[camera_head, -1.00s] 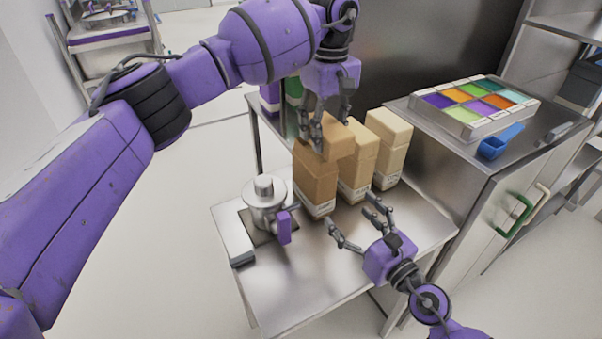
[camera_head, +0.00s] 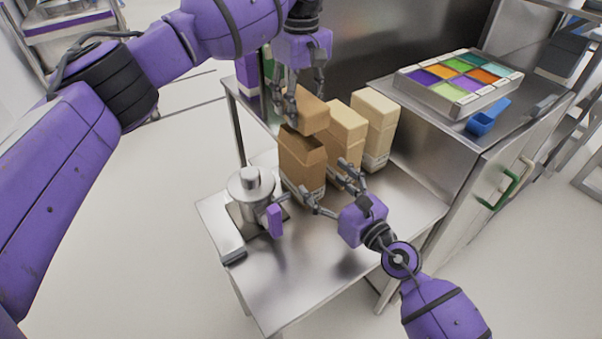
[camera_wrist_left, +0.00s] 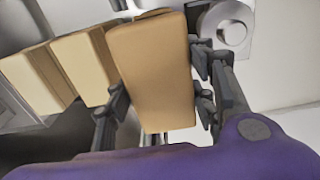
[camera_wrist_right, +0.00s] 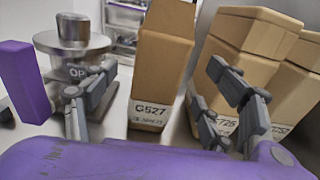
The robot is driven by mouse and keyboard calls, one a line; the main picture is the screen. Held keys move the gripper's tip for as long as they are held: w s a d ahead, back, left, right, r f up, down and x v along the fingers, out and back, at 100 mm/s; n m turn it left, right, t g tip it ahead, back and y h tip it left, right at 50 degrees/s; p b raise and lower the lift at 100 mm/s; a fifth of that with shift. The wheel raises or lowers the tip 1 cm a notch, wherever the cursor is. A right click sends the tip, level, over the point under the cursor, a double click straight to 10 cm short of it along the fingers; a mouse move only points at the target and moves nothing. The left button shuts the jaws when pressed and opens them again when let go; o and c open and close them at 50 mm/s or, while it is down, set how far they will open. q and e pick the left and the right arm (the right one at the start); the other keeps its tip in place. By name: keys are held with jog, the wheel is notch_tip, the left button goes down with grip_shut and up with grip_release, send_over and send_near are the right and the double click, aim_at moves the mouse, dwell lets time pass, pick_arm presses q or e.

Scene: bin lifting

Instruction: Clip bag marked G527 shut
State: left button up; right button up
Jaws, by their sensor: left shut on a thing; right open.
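The brown bag marked G527 (camera_head: 302,168) stands upright at the left of a row of bags on the steel table. Its label shows in the right wrist view (camera_wrist_right: 148,113). My left gripper (camera_head: 300,104) is shut on a brown block-shaped top piece (camera_head: 310,118), which also shows between its fingers in the left wrist view (camera_wrist_left: 152,75). A dark gap shows under this piece; I cannot tell whether it is joined to the bag. My right gripper (camera_head: 328,184) is open, its fingers on either side in front of the bag's lower part. I make out no separate clip.
Two paler bags (camera_head: 345,135) (camera_head: 375,125) stand close to the right. A tray of coloured compartments (camera_head: 440,98) and a blue scoop (camera_head: 487,119) lie on the counter. The front of the table is clear.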

aim_at(301, 135)
jog(key=x, duration=1)
jog(key=shift+a, duration=0.1)
jog(key=shift+s, duration=0.1)
jog(key=shift+c, duration=0.6)
jog(key=c, duration=1.7)
pick_arm(q)
jog(key=shift+f, duration=2.45)
